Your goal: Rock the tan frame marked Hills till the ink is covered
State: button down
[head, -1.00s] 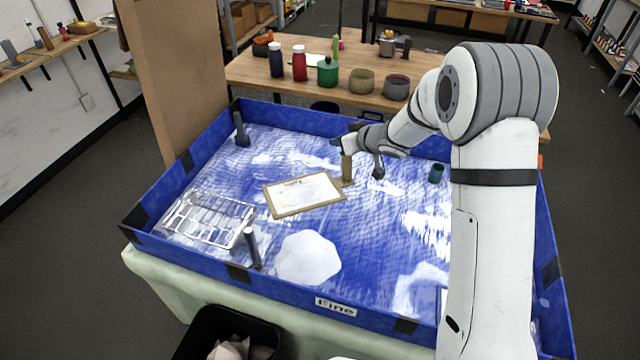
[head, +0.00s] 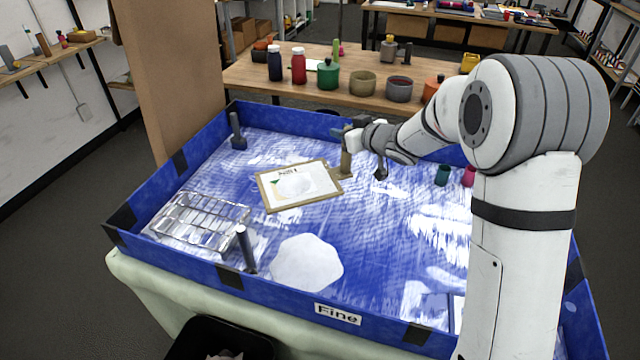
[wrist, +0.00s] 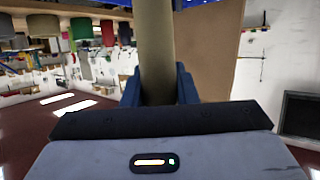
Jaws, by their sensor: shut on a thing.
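The tan frame (head: 263,197) is a flat wooden-rimmed tray with a white sheet, inside the blue-walled tray. Small dark lettering sits at its top, too small to read surely. A pale grey-white patch (head: 296,186) lies mid-sheet and a green mark (head: 274,181) shows at its left. A tan upright handle (head: 346,164) stands at the frame's right edge. My gripper (head: 352,138) is shut on the handle's top. In the wrist view the handle (wrist: 156,45) rises between my blue fingers. Whether the frame touches the surface below cannot be told.
The blue tray (head: 270,277) has raised walls and a "Fine" label. Inside are a wire rack (head: 200,222), a white mound (head: 306,262), dark posts (head: 246,248) and small cups (head: 442,175). Bottles and pots stand on the wooden table (head: 240,74) behind.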

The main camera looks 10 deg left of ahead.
jog(key=shift+f+t+y+b, duration=0.2)
jog(key=shift+t+y+b, duration=0.35)
jog(key=shift+b, duration=2.3)
jog(key=shift+r+b, duration=0.25)
jog(key=shift+b, duration=0.15)
jog(key=shift+r+p, duration=0.25)
jog(key=shift+p, duration=0.65)
